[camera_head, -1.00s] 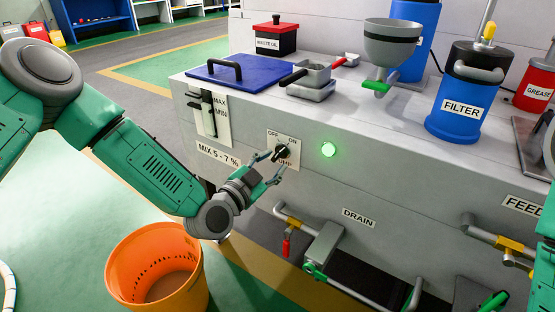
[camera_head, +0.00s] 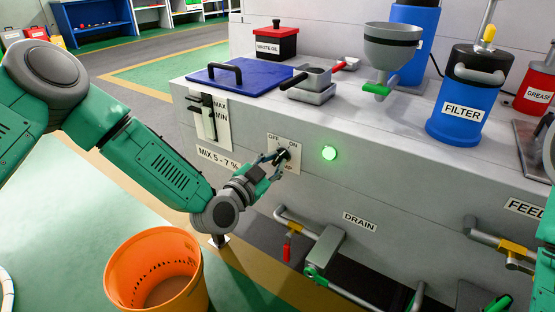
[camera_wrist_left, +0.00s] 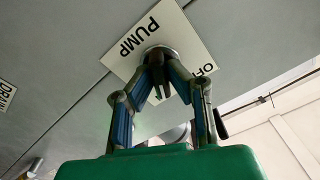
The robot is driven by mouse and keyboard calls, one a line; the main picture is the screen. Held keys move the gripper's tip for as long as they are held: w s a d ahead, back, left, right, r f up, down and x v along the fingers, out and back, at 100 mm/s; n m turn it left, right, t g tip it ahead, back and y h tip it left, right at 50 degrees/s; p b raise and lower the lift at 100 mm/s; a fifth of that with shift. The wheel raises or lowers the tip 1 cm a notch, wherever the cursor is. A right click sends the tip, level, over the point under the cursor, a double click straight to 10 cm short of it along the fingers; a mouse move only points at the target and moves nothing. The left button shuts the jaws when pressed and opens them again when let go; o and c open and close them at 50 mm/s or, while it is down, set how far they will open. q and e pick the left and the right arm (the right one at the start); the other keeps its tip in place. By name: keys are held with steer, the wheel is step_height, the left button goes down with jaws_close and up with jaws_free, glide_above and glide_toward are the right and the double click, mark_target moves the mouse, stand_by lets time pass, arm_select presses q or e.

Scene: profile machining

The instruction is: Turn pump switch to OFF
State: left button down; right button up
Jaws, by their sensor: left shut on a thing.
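The pump switch (camera_head: 283,154) is a dark knob on a white plate (camera_head: 296,147) marked OFF and ON, on the grey machine front. The plate, with the word PUMP, also shows in the left wrist view (camera_wrist_left: 191,38). My left gripper (camera_head: 275,160) is at the switch, its fingers shut on the knob. In the left wrist view my left gripper (camera_wrist_left: 160,75) has its fingertips around the knob's base and hides most of it. The green lamp (camera_head: 329,153) right of the plate is lit.
An orange bin (camera_head: 150,245) stands on the floor below my left arm. A blue lid (camera_head: 240,77), a funnel (camera_head: 393,45) and a filter canister (camera_head: 462,105) stand on the machine top.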

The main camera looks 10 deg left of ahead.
arm_select(q)
steer(key=n, duration=0.2)
steer(key=shift+f+n, duration=0.15)
steer(key=shift+n, duration=0.75)
steer(key=shift+s+d, duration=0.1)
steer(key=shift+d, duration=0.05)
